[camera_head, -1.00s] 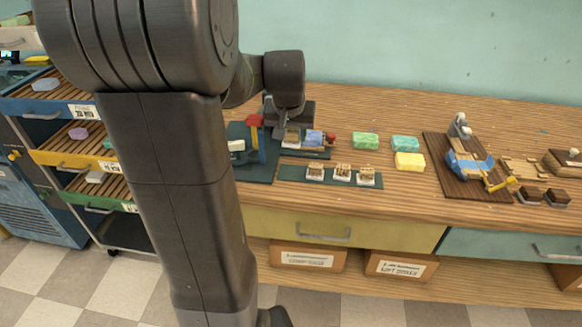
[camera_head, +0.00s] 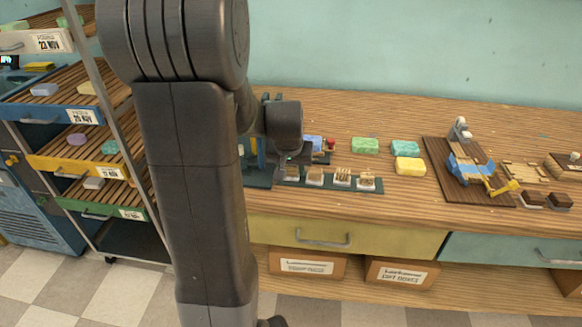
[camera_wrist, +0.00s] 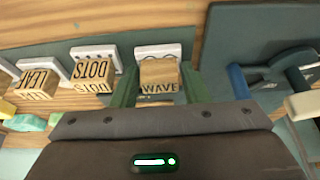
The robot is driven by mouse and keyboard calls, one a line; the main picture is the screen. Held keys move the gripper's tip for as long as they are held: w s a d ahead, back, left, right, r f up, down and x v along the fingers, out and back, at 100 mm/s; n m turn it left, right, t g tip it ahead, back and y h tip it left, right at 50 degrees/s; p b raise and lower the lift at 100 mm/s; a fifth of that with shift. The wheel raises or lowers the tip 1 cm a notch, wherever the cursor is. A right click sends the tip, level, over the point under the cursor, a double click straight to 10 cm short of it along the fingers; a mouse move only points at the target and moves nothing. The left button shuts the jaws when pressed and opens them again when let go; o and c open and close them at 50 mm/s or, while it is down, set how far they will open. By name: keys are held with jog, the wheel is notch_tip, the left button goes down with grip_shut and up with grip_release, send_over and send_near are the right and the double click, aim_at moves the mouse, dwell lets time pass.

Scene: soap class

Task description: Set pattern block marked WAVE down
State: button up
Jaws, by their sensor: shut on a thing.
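The wooden pattern block marked WAVE (camera_wrist: 159,80) is between the two green fingers of my gripper (camera_wrist: 158,88) in the wrist view. My gripper is shut on it. A white piece (camera_wrist: 158,51) with dark loops shows right behind the block; I cannot tell whether they touch. In the head view my gripper (camera_head: 288,160) is at the left part of the dark green strip (camera_head: 328,186). The blocks marked DOTS (camera_wrist: 92,74) and LEAF (camera_wrist: 39,83) stand to the left in the wrist view, each with a white piece.
A brown board (camera_head: 466,170) with a blue device is farther right. A rack (camera_head: 100,150) with soap trays stands left. Bare counter lies in front of the strip.

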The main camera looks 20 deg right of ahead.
jog(key=o, duration=0.7)
jog(key=shift+f, duration=0.15)
jog(key=shift+s+r, duration=0.1)
jog(key=shift+r, duration=0.5)
jog(key=p+v, duration=0.1)
jog(key=v, duration=1)
jog(key=shift+s+a+p, duration=0.1)
jog(key=shift+p, duration=0.25)
